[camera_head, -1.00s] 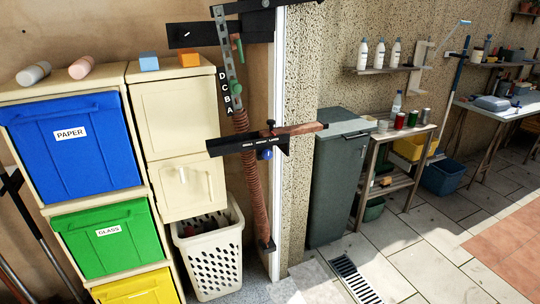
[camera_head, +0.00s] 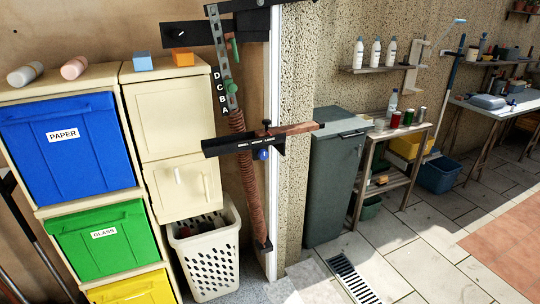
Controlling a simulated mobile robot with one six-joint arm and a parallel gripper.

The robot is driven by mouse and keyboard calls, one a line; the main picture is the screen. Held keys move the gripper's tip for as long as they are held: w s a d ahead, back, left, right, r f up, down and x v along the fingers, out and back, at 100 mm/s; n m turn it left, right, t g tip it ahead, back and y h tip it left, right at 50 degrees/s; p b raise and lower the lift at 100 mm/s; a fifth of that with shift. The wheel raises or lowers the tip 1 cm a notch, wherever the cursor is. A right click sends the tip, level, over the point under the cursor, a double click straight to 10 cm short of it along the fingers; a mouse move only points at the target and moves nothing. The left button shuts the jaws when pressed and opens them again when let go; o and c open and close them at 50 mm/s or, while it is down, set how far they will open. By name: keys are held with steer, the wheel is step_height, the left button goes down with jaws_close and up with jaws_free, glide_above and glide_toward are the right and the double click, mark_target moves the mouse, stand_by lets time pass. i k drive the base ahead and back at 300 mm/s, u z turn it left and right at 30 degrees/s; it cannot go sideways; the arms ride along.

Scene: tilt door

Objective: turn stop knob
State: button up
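A door track assembly stands in the middle of the view, with a slotted metal strip (camera_head: 220,50) and a rust-brown coil spring (camera_head: 247,175) below it. A green knob (camera_head: 231,87) sits on the strip beside the letters D, C, B, A. A black bracket (camera_head: 230,146) with small white lettering crosses the spring. It carries a small black knob (camera_head: 266,123) on top and a blue round part (camera_head: 263,154) below. I cannot tell from the picture which of these is the stop knob. My gripper is not in view.
Cream cabinets with blue, green and yellow bins (camera_head: 65,148) stand left. A white laundry basket (camera_head: 208,250) is beside them. A grey bin (camera_head: 335,180) and wooden shelf (camera_head: 385,200) stand right of the wall edge. The tiled floor (camera_head: 425,245) at the right is largely clear.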

mark_target(262, 154)
steer(key=z, duration=0.3)
steer(key=k, duration=1.5)
steer(key=u, duration=0.4)
steer(key=i, duration=1)
